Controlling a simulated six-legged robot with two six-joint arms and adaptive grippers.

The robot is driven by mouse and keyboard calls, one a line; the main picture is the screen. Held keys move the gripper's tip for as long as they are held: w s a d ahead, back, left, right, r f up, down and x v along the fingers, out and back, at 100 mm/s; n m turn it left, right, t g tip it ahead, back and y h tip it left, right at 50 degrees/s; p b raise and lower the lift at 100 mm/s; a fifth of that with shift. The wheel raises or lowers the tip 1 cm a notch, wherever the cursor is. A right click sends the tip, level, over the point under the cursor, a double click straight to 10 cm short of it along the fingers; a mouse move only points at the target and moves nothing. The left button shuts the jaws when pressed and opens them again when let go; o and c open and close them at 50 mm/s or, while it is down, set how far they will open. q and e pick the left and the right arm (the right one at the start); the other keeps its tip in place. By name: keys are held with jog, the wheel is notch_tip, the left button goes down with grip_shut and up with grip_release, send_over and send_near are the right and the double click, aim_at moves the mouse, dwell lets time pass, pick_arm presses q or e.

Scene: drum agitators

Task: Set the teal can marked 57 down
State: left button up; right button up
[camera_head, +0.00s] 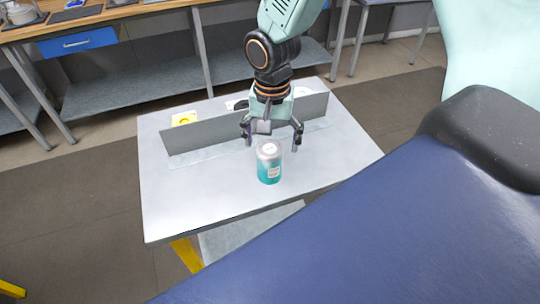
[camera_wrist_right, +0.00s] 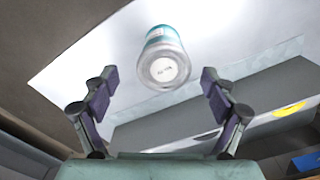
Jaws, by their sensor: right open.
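The teal can (camera_head: 269,166) stands upright on the grey table (camera_head: 200,200), in front of a low grey upright panel. It has a pale lid and a white label; I cannot read the number. In the right wrist view the can (camera_wrist_right: 163,60) shows lid-first, beyond and between the fingertips, with a gap on both sides. My right gripper (camera_head: 272,137) is open and empty, just behind the can in the head view; it also shows in the wrist view (camera_wrist_right: 156,80). My left gripper is not in view.
The grey panel (camera_head: 200,144) runs across the table behind the can. A yellow item (camera_head: 184,118) sits behind it. A workbench (camera_head: 120,12) with a blue drawer (camera_head: 82,42) stands at the back. The table's left front is clear.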

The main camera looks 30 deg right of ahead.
aim_at(270, 162)
jog(key=shift+d+r, duration=0.1)
jog(key=shift+d+f, duration=0.1)
jog(key=shift+f, duration=0.2)
jog(key=f, duration=0.4)
jog(key=a+f, duration=0.1)
jog(key=f, duration=0.1)
jog(key=shift+w, duration=0.25)
jog(key=shift+s+d+f, duration=0.15)
jog(key=shift+d+f, duration=0.05)
jog(key=shift+f, duration=0.35)
jog(key=shift+a, duration=0.15)
jog(key=c, duration=1.6)
